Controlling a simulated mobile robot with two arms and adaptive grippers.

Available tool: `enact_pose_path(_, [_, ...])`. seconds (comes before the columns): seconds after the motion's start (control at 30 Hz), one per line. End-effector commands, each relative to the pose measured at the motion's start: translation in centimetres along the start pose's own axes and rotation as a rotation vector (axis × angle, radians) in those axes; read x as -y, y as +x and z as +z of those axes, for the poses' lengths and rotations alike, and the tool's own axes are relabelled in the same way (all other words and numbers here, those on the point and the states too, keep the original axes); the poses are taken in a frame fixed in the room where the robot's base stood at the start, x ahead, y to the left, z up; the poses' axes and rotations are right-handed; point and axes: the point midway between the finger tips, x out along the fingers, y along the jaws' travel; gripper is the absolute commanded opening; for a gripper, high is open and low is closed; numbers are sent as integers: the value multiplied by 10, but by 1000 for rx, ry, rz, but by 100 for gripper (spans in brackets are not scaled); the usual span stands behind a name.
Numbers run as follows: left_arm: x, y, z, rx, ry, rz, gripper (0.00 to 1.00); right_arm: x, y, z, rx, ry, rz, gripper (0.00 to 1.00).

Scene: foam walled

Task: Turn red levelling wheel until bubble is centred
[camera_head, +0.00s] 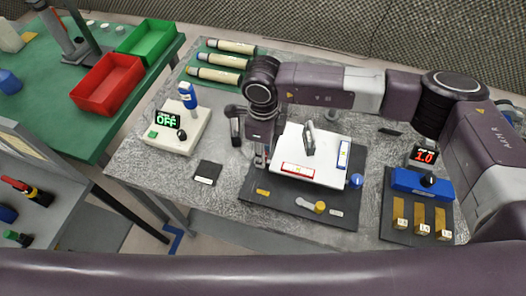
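A levelling plate with a white top (325,175) stands on a dark base board (285,207). It carries a vial with a red frame (298,169) and one with a blue frame (343,155); the bubbles are too small to read. A blue wheel (355,181) is at the plate's right corner and a yellow knob (320,207) at its front. I cannot make out a red wheel; the plate's left corner is covered by my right gripper (261,160). That gripper points down there, close to the plate; its finger gap is unclear. My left gripper is not visible.
An instrument reading OFF (177,135) and a black pad (207,172) are left of the board. A blue device (422,183) reading 1.0 is at the right. Several rolls lie at the back. Red (105,85) and green (148,40) bins sit on a green table.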

Motion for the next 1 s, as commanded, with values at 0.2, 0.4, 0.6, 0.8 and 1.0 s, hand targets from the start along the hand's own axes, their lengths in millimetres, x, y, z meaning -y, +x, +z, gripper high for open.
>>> enact_pose_path(0.2, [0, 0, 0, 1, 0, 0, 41, 0, 0, 0, 0, 1, 0, 41])
enact_pose_path(0.4, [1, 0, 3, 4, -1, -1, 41, 0, -3, 0, 1, 1, -1, 41])
enact_pose_path(0.6, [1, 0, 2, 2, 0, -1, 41, 1, -32, 1, 2, -1, -4, 41])
enact_pose_path(0.8, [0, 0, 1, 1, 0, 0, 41, 1, -76, 1, 3, 0, -4, 41])
enact_pose_path(1.0, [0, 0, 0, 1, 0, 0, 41, 1, -108, 0, 1, 1, -2, 41])
